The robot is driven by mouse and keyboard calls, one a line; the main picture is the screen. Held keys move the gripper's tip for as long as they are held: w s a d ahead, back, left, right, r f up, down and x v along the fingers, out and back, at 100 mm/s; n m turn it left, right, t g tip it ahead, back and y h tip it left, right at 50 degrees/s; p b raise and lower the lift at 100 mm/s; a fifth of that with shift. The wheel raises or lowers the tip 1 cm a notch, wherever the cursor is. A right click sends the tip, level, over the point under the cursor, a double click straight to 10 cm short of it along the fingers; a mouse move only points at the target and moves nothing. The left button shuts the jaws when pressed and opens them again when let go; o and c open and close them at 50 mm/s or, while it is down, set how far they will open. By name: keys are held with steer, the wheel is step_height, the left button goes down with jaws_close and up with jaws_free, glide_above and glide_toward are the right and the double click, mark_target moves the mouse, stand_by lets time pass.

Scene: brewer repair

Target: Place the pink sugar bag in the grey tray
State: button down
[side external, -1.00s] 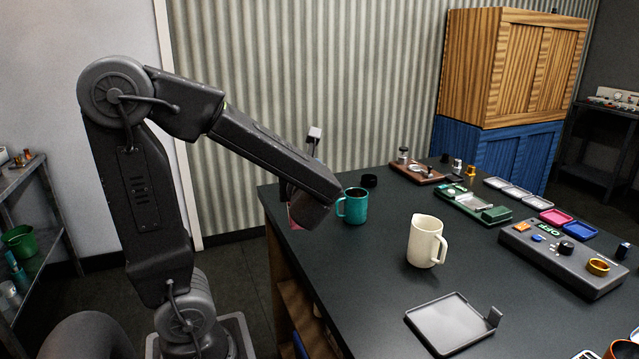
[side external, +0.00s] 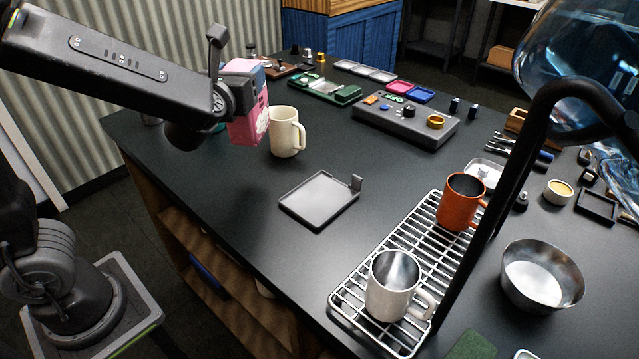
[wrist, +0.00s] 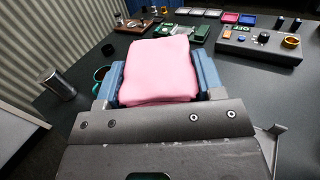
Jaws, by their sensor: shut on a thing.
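The pink sugar bag (side external: 250,118) is held above the black table, to the left of the cream mug in the side view. My gripper (side external: 244,92) is shut on it. In the wrist view the bag (wrist: 158,70) sits between the two blue jaw pads of my gripper (wrist: 160,82). The grey tray (side external: 312,203) lies flat and empty on the table, lower right of the bag in the side view. A thin part of the tray shows at the lower right of the wrist view (wrist: 271,133), mostly hidden behind my gripper.
The cream mug (side external: 284,133) stands close to the bag. A wire rack (side external: 346,292) with an orange mug (side external: 461,203) and a pale mug (side external: 391,288) is right of the tray. A control box (side external: 400,121) is behind. The table around the tray is clear.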

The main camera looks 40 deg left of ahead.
steer(key=w+d+f+h, duration=0.1)
steer(key=w+d+f, duration=0.1)
steer(key=d+f, duration=0.3)
steer(key=w+d+f+m+t+h, duration=0.1)
steer(key=w+d+f, duration=0.1)
steer(key=d+f, duration=0.3)
steer(key=shift+w+d+f, duration=0.3)
steer(key=shift+d+f, duration=0.1)
steer(key=shift+d, duration=2)
steer(key=shift+c, duration=1.2)
jaws_free()
steer(key=shift+f+m, duration=0.25)
steer(key=shift+m, duration=0.05)
